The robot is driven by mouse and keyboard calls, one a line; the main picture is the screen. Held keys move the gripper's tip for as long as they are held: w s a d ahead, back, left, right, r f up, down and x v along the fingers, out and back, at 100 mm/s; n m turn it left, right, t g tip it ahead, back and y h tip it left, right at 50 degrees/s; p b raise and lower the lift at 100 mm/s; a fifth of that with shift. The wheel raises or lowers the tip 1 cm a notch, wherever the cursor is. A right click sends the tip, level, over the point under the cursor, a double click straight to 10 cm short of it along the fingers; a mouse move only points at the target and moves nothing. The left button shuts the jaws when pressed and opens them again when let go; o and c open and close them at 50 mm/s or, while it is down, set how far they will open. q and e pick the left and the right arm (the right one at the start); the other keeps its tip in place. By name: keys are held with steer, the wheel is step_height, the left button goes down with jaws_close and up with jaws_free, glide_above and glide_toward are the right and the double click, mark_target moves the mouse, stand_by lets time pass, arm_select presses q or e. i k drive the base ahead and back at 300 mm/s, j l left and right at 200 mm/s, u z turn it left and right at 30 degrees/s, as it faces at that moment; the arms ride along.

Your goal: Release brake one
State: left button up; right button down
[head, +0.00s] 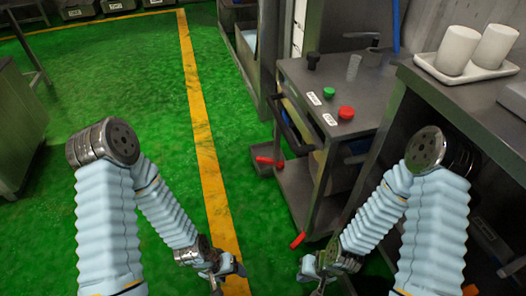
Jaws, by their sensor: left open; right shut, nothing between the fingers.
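A grey metal cart (340,75) stands right of centre. A red brake lever (270,161) sticks out low at its left side, near the floor. A second red lever (297,240) is at its near lower corner. I cannot tell which of them is brake one. My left gripper (228,276) is open and empty over the yellow floor line, lower left of the near lever. My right gripper (316,278) is shut and empty, just below the near lever in the picture and apart from it as far as I can see.
The cart top carries a green button (329,92), a red button (346,112) and white labels. A counter (462,105) at right holds a tray (490,71) with two white rolls. Green floor with a yellow line (205,150) is clear to the left.

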mark_target(281, 164)
steer(key=k, duration=0.65)
steer(key=u, duration=0.95)
steer(key=i+l, duration=0.1)
steer(key=i, duration=1.3)
steer(key=i+l, duration=0.15)
steer(key=i, duration=0.55)
steer(key=i+l+u, duration=0.1)
steer(key=i, duration=1.85)
steer(key=z, duration=2.4)
steer(key=k+l, duration=0.1)
steer(key=l, duration=0.25)
steer(key=k+l, duration=0.1)
steer(key=l, duration=0.25)
